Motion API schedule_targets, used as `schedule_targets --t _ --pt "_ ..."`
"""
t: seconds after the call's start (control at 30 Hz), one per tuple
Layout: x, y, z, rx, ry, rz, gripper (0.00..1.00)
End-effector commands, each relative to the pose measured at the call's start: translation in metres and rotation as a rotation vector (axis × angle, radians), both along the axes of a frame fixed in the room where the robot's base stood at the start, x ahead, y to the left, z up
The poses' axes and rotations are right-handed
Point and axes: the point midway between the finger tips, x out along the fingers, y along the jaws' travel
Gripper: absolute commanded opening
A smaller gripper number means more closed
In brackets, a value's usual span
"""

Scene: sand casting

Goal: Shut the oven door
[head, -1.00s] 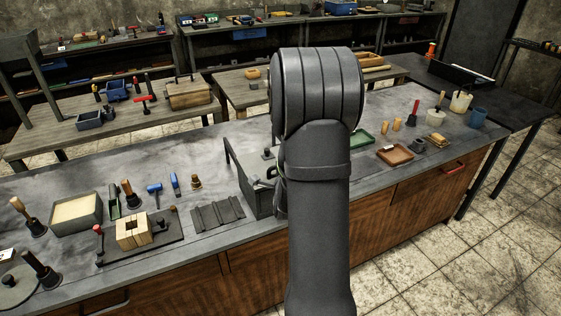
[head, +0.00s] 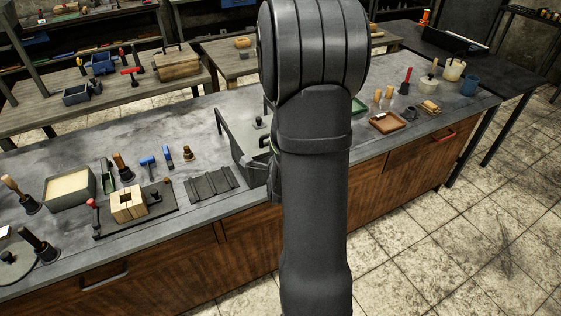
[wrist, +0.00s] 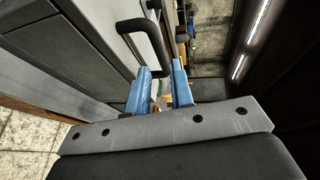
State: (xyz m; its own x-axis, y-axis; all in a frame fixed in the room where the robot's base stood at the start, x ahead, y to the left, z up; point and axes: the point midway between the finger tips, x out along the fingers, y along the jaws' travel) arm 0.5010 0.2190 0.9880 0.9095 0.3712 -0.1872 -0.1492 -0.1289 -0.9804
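The oven, a grey box-like unit (head: 240,148), stands on the bench in the head view; my arm hides its right part. How far the door stands open is unclear. My gripper (wrist: 162,70) has two blue fingers with a gap between them, and nothing is clearly held there. The left finger is close to the handle; whether they touch cannot be told. My arm hides the gripper in the head view.
On the bench left of the oven are a ribbed dark plate (head: 213,184), a wooden mould block (head: 128,203) and a sand box (head: 69,188). Right of my arm are a brown tray (head: 388,123) and a blue cup (head: 470,85). Floor in front is clear.

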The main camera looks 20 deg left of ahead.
Motion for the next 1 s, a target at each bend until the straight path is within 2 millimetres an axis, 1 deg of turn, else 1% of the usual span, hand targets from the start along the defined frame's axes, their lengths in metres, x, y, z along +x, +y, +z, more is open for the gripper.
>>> schedule_targets --t 0.03,0.1,0.3,0.4,0.5,0.7,1.0 --pt "-0.012 -0.005 0.003 0.0 -0.001 0.0 0.21" --pt "-0.028 -0.011 0.006 0.0 -0.001 0.0 0.21" --pt "-0.068 -0.028 0.015 0.001 -0.002 0.0 0.21" --pt "-0.084 -0.034 0.017 0.0 -0.001 0.0 0.21" --pt "-0.095 -0.039 0.02 0.0 -0.001 0.0 0.21" --pt "-0.107 -0.044 0.022 0.0 0.0 -0.001 0.21" --pt "-0.108 -0.044 0.022 0.0 0.0 -0.001 0.21"
